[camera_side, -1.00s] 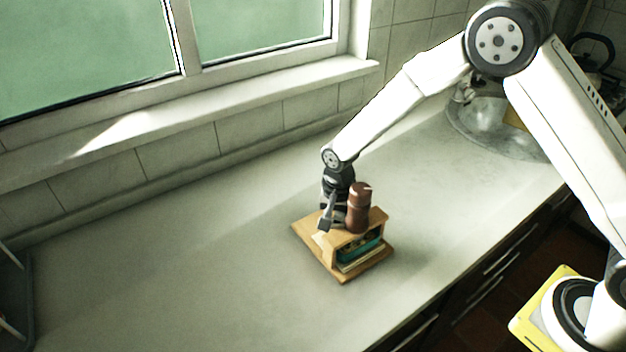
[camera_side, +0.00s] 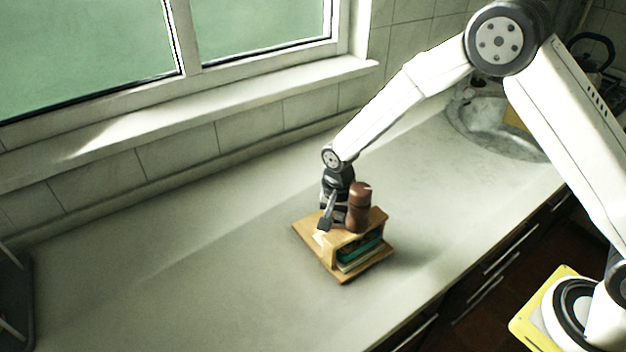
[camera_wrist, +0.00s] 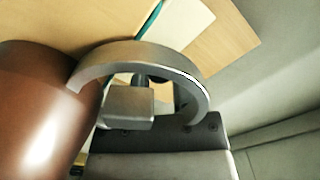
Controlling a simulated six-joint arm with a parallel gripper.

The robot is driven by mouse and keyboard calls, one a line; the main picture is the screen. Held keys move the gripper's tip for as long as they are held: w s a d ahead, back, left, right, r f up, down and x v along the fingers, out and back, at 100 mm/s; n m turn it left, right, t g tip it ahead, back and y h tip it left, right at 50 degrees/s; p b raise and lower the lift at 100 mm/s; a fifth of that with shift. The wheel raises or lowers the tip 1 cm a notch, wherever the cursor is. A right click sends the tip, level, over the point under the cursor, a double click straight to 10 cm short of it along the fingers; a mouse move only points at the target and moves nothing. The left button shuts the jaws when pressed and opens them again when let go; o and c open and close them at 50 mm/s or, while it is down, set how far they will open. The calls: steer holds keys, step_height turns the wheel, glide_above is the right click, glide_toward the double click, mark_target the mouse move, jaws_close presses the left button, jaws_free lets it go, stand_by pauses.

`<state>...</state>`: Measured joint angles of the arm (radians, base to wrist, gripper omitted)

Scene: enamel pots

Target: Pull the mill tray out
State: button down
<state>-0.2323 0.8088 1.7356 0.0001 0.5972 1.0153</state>
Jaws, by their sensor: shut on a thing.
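The mill tray is a light wooden stand (camera_side: 378,217) on a wider base board, near the middle of the counter. A brown mill (camera_side: 359,207) stands upright on its top. My gripper (camera_side: 332,220) is down at the stand's back left, beside the mill, and is shut on the tray. In the wrist view, the mill (camera_wrist: 38,115) fills the left and wood (camera_wrist: 60,18) the top. A curved grey metal band (camera_wrist: 150,56) arches over a square grey finger pad (camera_wrist: 129,107). The exact contact is hidden.
Teal and pale flat things (camera_side: 358,252) sit in the stand's open front. The tiled wall and window sill (camera_side: 230,105) run behind. A round sink (camera_side: 490,125) is at the back right.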

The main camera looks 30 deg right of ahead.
steer(key=shift+w, duration=4.5)
steer(key=c, duration=0.7)
jaws_free()
steer(key=shift+c, duration=0.2)
steer(key=shift+r, duration=0.15)
step_height(320, 180, up, 8)
steer(key=shift+f, duration=0.2)
steer(key=shift+s, duration=0.1)
